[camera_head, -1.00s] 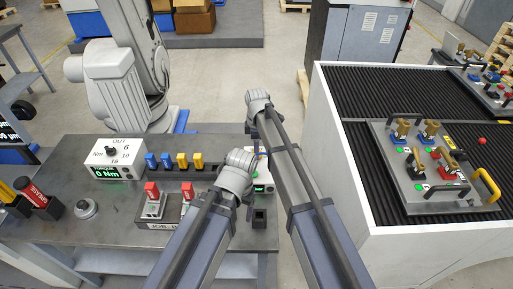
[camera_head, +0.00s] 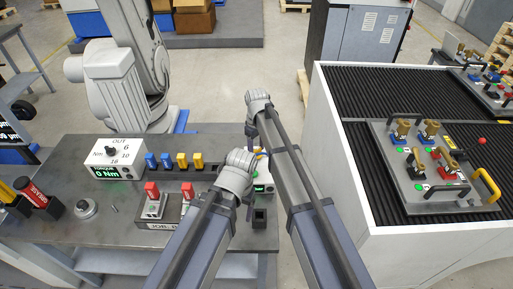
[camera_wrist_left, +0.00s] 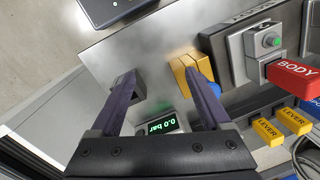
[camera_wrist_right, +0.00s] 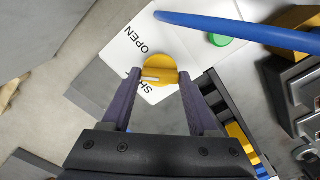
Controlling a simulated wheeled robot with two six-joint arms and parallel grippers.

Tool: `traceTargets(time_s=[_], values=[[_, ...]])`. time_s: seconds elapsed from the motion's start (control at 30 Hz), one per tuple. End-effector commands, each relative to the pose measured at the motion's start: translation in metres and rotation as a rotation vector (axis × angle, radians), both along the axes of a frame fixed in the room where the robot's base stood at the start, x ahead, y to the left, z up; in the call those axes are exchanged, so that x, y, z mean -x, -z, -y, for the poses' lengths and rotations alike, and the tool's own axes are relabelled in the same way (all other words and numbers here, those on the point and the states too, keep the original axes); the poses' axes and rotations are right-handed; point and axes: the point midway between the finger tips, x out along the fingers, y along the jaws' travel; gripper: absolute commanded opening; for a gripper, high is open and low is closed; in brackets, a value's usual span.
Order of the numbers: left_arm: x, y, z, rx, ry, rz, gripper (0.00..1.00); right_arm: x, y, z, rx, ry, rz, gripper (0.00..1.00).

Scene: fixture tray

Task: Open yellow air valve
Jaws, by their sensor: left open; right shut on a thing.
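The yellow air valve knob (camera_wrist_right: 162,68) is round, with a white line on its face, and sits on a white plate (camera_wrist_right: 116,45) marked OPEN and, partly covered, SH. The line points left, toward the SH lettering. My right gripper (camera_wrist_right: 158,80) is shut on the knob, one finger on each side. My left gripper (camera_wrist_left: 165,80) is open and empty above the bench, beside a yellow block (camera_wrist_left: 187,72). A green display (camera_wrist_left: 162,124) reads 0.0 bar and also shows in the head view (camera_head: 260,188). In the head view my arms hide the knob.
A blue hose (camera_wrist_right: 240,28) crosses close to the knob. A green button (camera_wrist_right: 220,40) is beside it. Blue and yellow levers (camera_head: 182,162), red-topped parts (camera_head: 152,190) and a torque unit (camera_head: 115,160) stand on the bench. A tray of valves (camera_head: 435,165) lies on the right.

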Motion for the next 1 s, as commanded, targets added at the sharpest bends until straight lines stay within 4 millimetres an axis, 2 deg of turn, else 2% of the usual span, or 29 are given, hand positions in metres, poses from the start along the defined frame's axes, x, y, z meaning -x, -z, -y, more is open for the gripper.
traceTargets(time_s=[0.6, 1.0], values=[[0.0000, 0.0000, 0.0000, 0.000, 0.000, 0.000, 0.80, 0.0001, 0.0000, 0.0001, 0.000, 0.556, 0.000, 0.04], [0.0000, 0.0001, 0.0000, 0.000, 0.000, 0.000, 0.80, 0.0001, 0.0001, 0.0000, 0.000, 0.768, 0.000, 0.04]])
